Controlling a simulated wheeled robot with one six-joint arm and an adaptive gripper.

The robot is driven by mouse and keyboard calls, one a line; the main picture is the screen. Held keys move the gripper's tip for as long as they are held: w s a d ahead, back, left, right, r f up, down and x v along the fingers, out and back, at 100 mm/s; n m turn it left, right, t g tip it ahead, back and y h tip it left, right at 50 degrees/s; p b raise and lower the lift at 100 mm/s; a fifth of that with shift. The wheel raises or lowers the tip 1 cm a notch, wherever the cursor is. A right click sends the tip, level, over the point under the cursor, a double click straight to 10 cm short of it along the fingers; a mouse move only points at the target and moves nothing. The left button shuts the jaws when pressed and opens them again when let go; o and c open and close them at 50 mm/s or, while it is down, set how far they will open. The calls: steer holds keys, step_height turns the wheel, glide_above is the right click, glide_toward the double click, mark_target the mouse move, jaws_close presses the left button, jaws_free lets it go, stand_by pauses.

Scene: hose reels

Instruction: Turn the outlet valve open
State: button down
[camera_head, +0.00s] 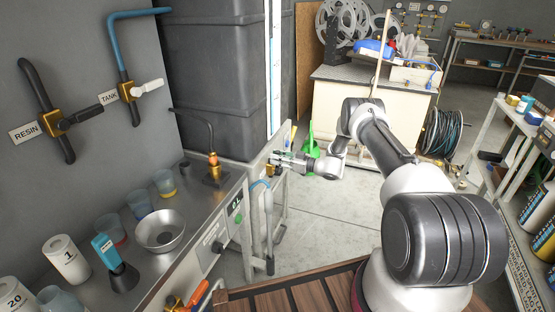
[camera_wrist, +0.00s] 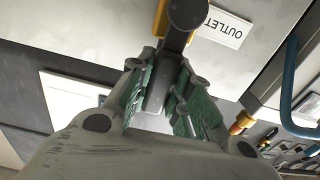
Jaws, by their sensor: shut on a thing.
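The outlet valve shows in the wrist view as a dark round hub with a grey lever (camera_wrist: 157,92) coming down from it, and a yellow body (camera_wrist: 160,18) behind. The OUTLET label (camera_wrist: 222,27) is beside it, upside down in this view. My gripper (camera_wrist: 163,80) is shut on the lever, with its green pads on either side of it. In the head view my gripper (camera_head: 281,163) is at the end panel of the bench, by the tank's foot. The valve is small there and mostly hidden by the fingers.
The RESIN valve (camera_head: 60,122) and TANK valve (camera_head: 137,90) are on the grey wall at left. The steel bench (camera_head: 190,215) carries cups and a funnel bowl (camera_head: 160,230). A blue hose (camera_head: 268,215) hangs below my gripper. The floor (camera_head: 325,230) between bench and cabinet is clear.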

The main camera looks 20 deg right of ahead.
steer(key=shift+s+f, duration=0.1)
steer(key=c, duration=1.3)
jaws_free()
steer(key=v, duration=1.2)
